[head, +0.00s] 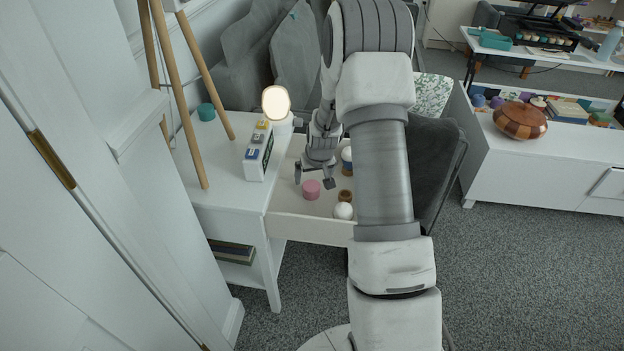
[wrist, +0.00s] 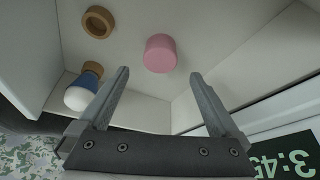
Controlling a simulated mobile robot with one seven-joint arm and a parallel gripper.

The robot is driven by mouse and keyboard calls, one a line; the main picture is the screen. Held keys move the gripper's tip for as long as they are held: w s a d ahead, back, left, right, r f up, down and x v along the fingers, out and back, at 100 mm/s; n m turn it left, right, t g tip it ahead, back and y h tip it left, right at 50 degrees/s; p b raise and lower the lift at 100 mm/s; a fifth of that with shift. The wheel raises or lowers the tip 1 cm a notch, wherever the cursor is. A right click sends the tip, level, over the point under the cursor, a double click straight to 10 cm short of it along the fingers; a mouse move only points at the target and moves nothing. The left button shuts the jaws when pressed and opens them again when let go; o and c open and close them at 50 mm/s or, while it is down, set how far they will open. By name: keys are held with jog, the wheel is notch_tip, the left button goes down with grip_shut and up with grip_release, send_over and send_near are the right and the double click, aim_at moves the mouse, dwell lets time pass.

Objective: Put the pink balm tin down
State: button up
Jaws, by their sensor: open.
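The pink balm tin (head: 311,189) stands on the floor of an open white drawer (head: 290,200). The pink tin also shows in the wrist view (wrist: 160,53), beyond the fingertips and roughly between their lines. My gripper (head: 315,182) is open and empty, above the drawer. Its two fingers show in the wrist view (wrist: 160,78), with a clear gap between them and the tin. Nothing is held.
In the drawer are a brown ring (wrist: 98,22), a blue and white jar (wrist: 84,88) and a white ball (head: 343,211). A clock box (head: 258,151), a lit lamp (head: 276,104) and a teal cup (head: 206,112) stand on the white table (head: 225,190). Easel legs rise there.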

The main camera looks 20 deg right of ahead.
jog(key=s+a+r, duration=0.3)
jog(key=r, duration=0.4)
jog(key=s+a+r+n+p, duration=0.1)
jog(key=s+a+r, duration=0.2)
jog(key=r, duration=0.5)
jog(key=s+a+r, duration=0.3)
jog(key=r, duration=0.4)
jog(key=s+a+r, duration=0.2)
jog(key=s+r, duration=0.1)
jog(key=s, duration=0.4)
jog(key=s+a+r+n, duration=0.1)
jog(key=s+a+r, duration=0.1)
jog(key=s, duration=0.5)
jog(key=s+a+r+t+y, duration=0.1)
jog(key=s+a+r, duration=0.2)
jog(key=s, duration=0.5)
jog(key=shift+r, duration=0.9)
jog(key=shift+r, duration=0.1)
